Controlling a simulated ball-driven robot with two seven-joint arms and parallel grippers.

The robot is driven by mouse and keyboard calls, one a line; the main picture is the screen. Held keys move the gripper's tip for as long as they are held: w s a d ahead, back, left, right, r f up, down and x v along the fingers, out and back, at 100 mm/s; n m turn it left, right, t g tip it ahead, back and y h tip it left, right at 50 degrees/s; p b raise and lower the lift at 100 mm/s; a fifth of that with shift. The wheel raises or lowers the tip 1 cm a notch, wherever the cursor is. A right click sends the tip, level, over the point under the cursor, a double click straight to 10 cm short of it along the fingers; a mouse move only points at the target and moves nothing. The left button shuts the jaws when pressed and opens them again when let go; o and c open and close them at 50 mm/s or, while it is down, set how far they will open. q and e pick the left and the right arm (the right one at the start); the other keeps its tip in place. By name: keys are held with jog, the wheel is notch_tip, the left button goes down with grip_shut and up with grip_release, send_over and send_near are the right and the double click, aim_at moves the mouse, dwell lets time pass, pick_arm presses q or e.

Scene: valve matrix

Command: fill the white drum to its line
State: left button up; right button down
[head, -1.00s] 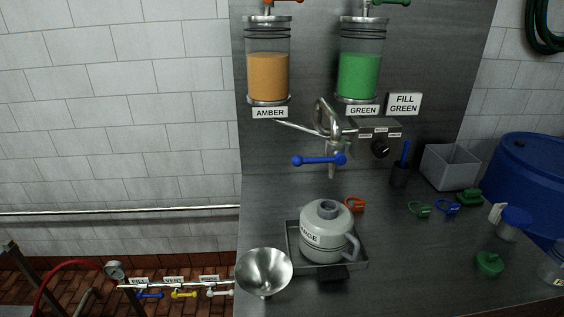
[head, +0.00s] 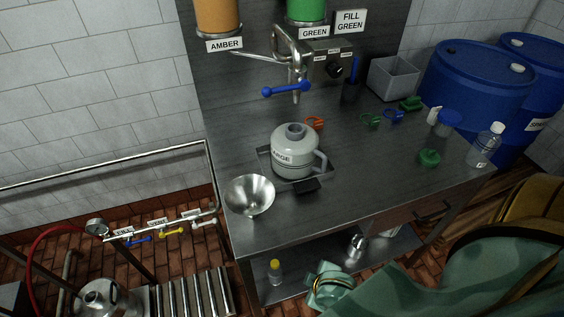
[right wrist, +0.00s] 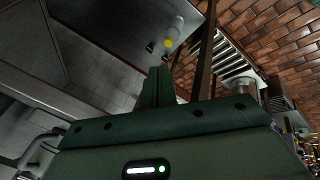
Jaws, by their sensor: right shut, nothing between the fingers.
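No plain white drum is clear in either view. A steel vessel (head: 103,297) stands at the lower left by a roller conveyor (head: 190,297), cut by the frame edge. Above it, a pipe carries a blue lever (head: 138,240), a yellow lever (head: 172,232) and a white lever (head: 203,222) under small tags. A round gauge (head: 97,227) sits at the pipe's left end. My right gripper (right wrist: 158,88) is shut and empty in the right wrist view, apart from the yellow-capped bottle (right wrist: 172,40). My left gripper is not in view.
A pale jug (head: 295,155) sits on a tray on the steel bench (head: 350,215), beside a steel funnel (head: 249,195). The blue-levered tap (head: 286,89) hangs above. Blue drums (head: 475,85) stand at the right. The yellow-capped bottle (head: 275,272) is on the lower shelf.

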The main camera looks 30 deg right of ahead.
jog(key=w+d+r+m+t+h+p, duration=0.1)
jog(key=w+r+m+t, duration=0.2)
jog(key=r, duration=1)
jog(key=w+d+r+m+t+h+p, duration=0.1)
jog(key=w+d+r+m+t, duration=0.1)
jog(key=w+r+t, duration=0.7)
jog(key=w+d+r+m+t+h+p, duration=0.1)
jog(key=w+r+m+t, duration=0.3)
jog(key=r, duration=1.3)
jog(key=shift+w+d+m+t+h+p, duration=0.35)
jog(key=shift+w+d+t+h, duration=0.25)
jog(key=shift+w+t, duration=0.75)
jog(key=shift+d, duration=0.1)
jog(key=shift+r, duration=0.1)
